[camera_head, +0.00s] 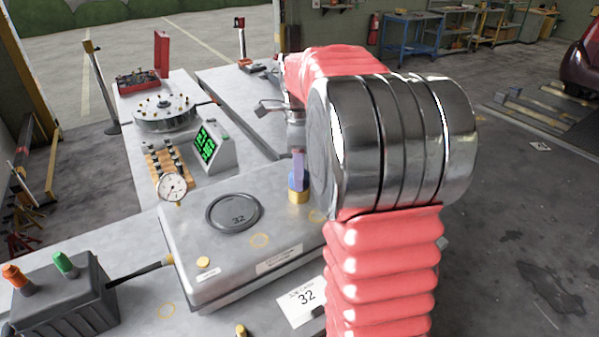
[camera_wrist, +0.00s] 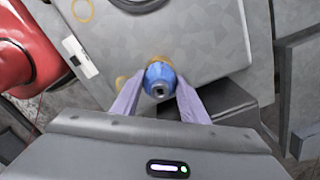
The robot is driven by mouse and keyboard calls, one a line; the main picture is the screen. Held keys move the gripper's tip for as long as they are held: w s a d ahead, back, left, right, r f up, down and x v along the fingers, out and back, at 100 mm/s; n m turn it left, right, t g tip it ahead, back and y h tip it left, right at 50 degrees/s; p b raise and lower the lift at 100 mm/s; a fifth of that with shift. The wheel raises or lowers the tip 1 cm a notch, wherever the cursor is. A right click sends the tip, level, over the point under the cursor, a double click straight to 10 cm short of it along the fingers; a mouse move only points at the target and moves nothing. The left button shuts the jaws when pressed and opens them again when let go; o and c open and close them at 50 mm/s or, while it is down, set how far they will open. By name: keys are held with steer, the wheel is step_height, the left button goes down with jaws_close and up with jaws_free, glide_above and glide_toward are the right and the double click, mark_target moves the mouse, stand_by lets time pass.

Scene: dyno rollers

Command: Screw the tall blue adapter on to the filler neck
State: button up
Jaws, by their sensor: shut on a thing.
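The tall blue adapter (camera_wrist: 159,82) sits between the two pale purple fingers of my gripper (camera_wrist: 160,98) in the wrist view, and the fingers are shut on it. In the head view the blue adapter (camera_head: 293,181) stands upright at the brass filler neck (camera_head: 298,196), on the right side of the grey metal tank (camera_head: 200,235). A little brass shows just beyond the adapter in the wrist view. I cannot tell whether the threads are engaged. My gripper (camera_head: 298,165) is partly hidden by my arm in the head view.
A dark round cap marked 32 (camera_head: 233,212) lies on the tank top. A card marked 32 (camera_head: 303,298) lies in front. A dial gauge (camera_head: 171,187), a green-lit display (camera_head: 207,146) and a dark box with orange and green knobs (camera_head: 62,295) stand to the left.

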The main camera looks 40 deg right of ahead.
steer(key=shift+d+r+m, duration=0.1)
steer(key=shift+m, duration=0.2)
steer(key=o, duration=1.1)
steer(key=shift+o, duration=0.2)
step_height(320, 180, up, 14)
steer(key=shift+f, duration=0.2)
steer(key=shift+a, duration=0.2)
steer(key=shift+c, duration=0.7)
